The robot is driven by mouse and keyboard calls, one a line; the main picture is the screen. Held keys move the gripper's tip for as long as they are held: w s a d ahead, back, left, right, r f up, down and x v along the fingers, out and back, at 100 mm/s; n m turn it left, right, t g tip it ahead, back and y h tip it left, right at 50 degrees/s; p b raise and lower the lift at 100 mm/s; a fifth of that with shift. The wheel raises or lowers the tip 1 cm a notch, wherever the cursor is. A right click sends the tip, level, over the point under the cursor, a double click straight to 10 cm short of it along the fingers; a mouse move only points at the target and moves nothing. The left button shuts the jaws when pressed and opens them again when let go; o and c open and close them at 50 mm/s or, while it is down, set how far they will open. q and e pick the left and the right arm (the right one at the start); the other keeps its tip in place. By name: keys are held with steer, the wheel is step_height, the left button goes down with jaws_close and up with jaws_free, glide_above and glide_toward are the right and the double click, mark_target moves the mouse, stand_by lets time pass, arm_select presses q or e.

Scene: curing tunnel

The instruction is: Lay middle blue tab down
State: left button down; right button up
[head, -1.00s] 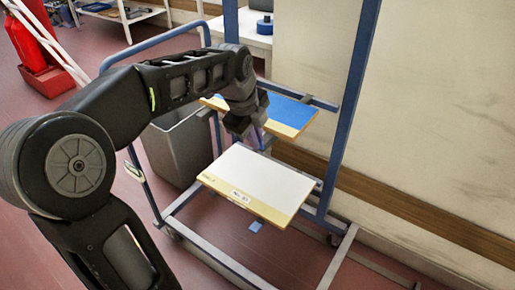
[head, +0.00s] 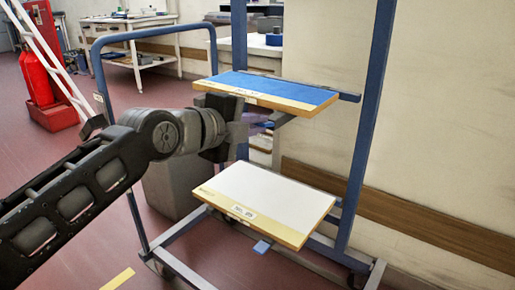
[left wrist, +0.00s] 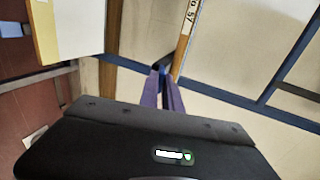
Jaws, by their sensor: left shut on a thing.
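My left gripper (head: 258,127) is just below the upper panel's front edge, at the rack's near side. In the left wrist view its two purple fingers (left wrist: 164,90) come together on the middle blue tab (left wrist: 160,68), a small dark blue piece. The fingers hide most of it, so I cannot tell whether it stands or lies flat. In the head view the tab is hidden by the gripper. Another blue tab (head: 262,246) sticks out flat below the lower panel. It also shows in the left wrist view (left wrist: 14,29). My right gripper is not in view.
The blue rack (head: 366,120) carries an upper blue panel (head: 275,86) and a lower white panel (head: 270,195), both with yellow front edges. A grey bin (head: 168,190) stands behind my arm. A wall is close on the right. Open floor lies front left.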

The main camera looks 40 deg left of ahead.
arm_select(q)
steer(key=shift+s+f+t+b, duration=0.15)
steer(key=shift+f+t, duration=0.25)
steer(key=shift+t, duration=0.45)
steer(key=shift+w+f+t+b, duration=0.1)
steer(key=shift+f+t+b, duration=0.2)
steer(key=shift+t, duration=0.55)
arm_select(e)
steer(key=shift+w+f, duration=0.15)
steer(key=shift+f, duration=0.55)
arm_select(q)
steer(key=c, duration=1.5)
jaws_free()
steer(key=shift+c, duration=0.2)
steer(key=shift+s, duration=0.15)
steer(key=s+p, duration=0.2)
steer(key=s, duration=0.5)
steer(key=shift+s, duration=0.3)
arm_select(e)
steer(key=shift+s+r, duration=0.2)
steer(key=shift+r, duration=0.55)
